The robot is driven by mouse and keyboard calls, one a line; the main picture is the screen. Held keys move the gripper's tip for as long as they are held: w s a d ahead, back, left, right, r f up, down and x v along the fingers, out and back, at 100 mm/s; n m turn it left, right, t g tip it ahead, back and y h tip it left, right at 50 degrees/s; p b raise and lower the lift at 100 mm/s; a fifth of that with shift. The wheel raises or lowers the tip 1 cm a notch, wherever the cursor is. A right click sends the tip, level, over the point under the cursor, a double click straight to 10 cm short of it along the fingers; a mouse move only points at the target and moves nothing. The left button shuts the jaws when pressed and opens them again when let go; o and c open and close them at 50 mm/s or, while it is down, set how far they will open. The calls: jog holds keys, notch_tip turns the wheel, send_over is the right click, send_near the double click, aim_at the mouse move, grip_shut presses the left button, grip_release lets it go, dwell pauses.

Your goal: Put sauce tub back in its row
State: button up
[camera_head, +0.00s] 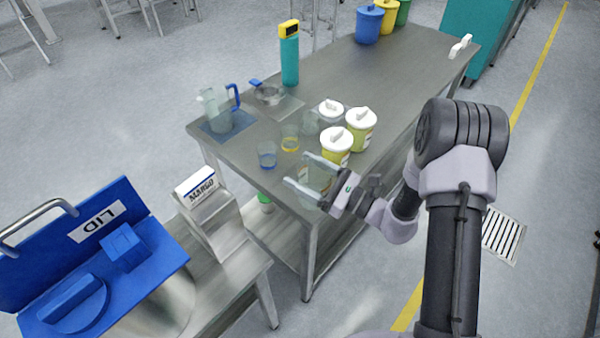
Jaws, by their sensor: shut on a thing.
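My gripper (297,170) is at the near edge of the steel table, in front of the lidded tubs. It is shut on a pale, see-through tub, which I take as the sauce tub (316,179); its outline is faint and its contents are hard to tell. Its base appears to be near the table edge, and I cannot tell whether it touches anything. Just behind it stand two yellow tubs with white lids, a nearer one (335,154) and one to its right (361,138). A clear tub with a white lid (330,118) stands behind them.
A clear jug (215,112) stands on a blue mat. A teal bottle (290,60) stands farther back. A blue lid (95,265) is front left.

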jog(key=w+f+b, duration=0.1)
jog(key=w, duration=0.1)
jog(key=w+a+f+b, duration=0.1)
jog(key=f, duration=0.1)
jog(key=w+a+f+b, duration=0.1)
jog(key=w, duration=0.1)
jog(key=shift+w+f, duration=0.2)
jog(key=shift+w, duration=0.15)
jog(key=shift+r, duration=0.15)
jog(key=shift+d, duration=0.1)
jog(key=o, duration=2.1)
